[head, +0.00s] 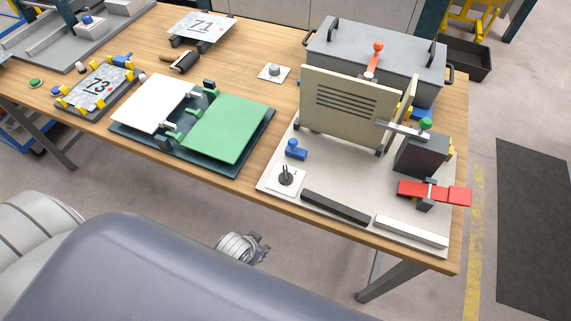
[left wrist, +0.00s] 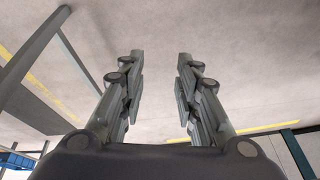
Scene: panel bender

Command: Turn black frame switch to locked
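A small black switch (head: 287,177) with upright prongs sits on a white square plate at the front left corner of the pale board on the table. A second knob, grey (head: 274,70), sits on its own white plate farther back. I cannot read any marking on either. My left gripper's fingers (left wrist: 160,85) are open and empty in the left wrist view, over bare floor. Part of a wrist of mine (head: 243,247) shows below the table's front edge in the head view, apart from the switch. My right gripper is not in view.
The board (head: 269,183) also carries a beige upright panel (head: 350,108), a blue piece (head: 296,150), dark and white bars in front and a red clamp (head: 435,193). Left of it lies a dark tray (head: 190,160) with white and green plates. A grey lidded box (head: 380,60) stands behind.

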